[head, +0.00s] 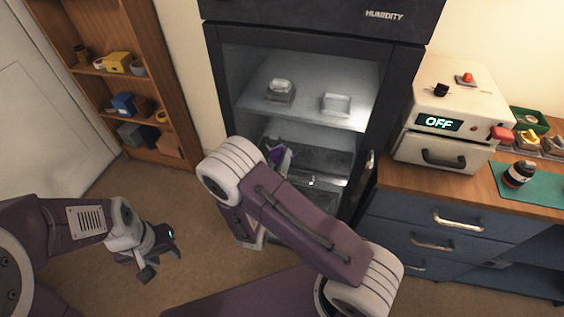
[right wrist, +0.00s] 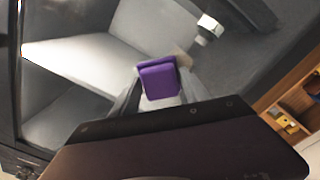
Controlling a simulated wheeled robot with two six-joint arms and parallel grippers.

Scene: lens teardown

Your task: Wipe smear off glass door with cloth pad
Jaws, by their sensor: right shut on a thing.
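The purple cloth pad (right wrist: 158,80) is held between the fingertips of my right gripper (right wrist: 160,98), which is shut on it in the right wrist view. The pad faces the glass door (head: 300,70) of the dark cabinet; whether it touches the glass I cannot tell. A faint tan patch (right wrist: 183,60) shows just beside the pad's upper right edge and may be the smear. In the head view, my right arm covers most of that gripper, and a bit of purple (head: 277,155) shows above the arm. My left gripper (head: 160,262) is open and empty above the floor at left.
The cabinet has a vertical handle (head: 364,175) at its right and small items on a lit shelf (head: 310,100). A white oven-like box (head: 450,120) stands on the wooden counter (head: 400,180) at right. A wooden shelf unit (head: 155,75) stands at left. Floor between is clear.

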